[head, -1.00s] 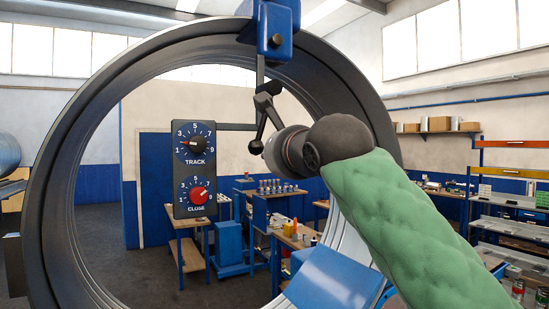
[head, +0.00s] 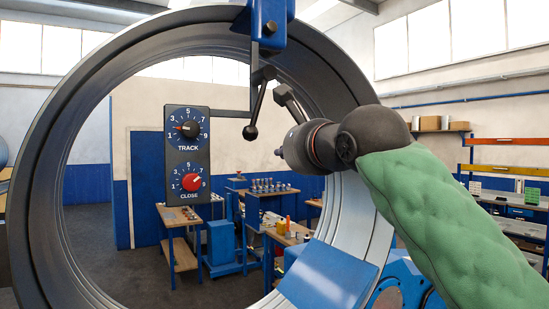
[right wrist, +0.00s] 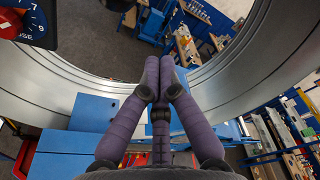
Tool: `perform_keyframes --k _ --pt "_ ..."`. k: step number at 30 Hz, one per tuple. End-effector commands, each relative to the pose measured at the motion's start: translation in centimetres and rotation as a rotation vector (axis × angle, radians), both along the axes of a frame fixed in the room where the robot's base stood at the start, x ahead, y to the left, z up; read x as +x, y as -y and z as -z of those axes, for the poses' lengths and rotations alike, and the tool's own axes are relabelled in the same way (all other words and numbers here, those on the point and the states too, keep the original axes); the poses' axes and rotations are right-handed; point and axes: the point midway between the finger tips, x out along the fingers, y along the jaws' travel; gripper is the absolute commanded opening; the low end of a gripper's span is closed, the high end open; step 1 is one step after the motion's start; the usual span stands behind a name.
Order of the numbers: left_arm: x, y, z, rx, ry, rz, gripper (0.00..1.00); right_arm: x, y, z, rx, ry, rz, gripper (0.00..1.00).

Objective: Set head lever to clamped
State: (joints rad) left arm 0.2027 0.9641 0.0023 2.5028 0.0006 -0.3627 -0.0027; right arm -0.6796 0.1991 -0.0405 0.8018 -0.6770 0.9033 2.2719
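The head lever is a thin dark rod with a black ball knob (head: 250,132), hanging from the blue head (head: 268,22) at the top of the big ring. It tilts slightly, its ball low and to the left. My right gripper (head: 280,152) is right of and a little below the ball, apart from it in the picture. In the right wrist view its purple fingers (right wrist: 158,72) are together with nothing visible between them. A short grey bar (head: 290,104) lies between lever and gripper; I cannot tell what it belongs to. My left gripper is out of view.
A control panel (head: 187,155) with TRACK and CLOSE dials hangs left of the lever. The large grey ring (head: 52,165) surrounds this area. A blue block (head: 328,277) sits low at the ring's inner edge. Benches and shelves stand behind.

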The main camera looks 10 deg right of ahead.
Motion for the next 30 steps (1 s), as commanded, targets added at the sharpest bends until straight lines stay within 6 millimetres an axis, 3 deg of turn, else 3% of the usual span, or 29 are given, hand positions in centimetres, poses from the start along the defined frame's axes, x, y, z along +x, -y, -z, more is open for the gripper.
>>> perform_keyframes --k 6,12,30 --pt "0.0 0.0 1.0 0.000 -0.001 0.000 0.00 -3.9 0.8 -0.3 0.001 0.003 -0.001 0.00" --pt "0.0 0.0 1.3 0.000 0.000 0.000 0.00 -5.7 1.2 -0.6 0.000 0.001 0.000 0.00" --pt "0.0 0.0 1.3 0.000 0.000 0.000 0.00 -6.1 1.3 -0.7 0.000 0.000 0.001 0.00"
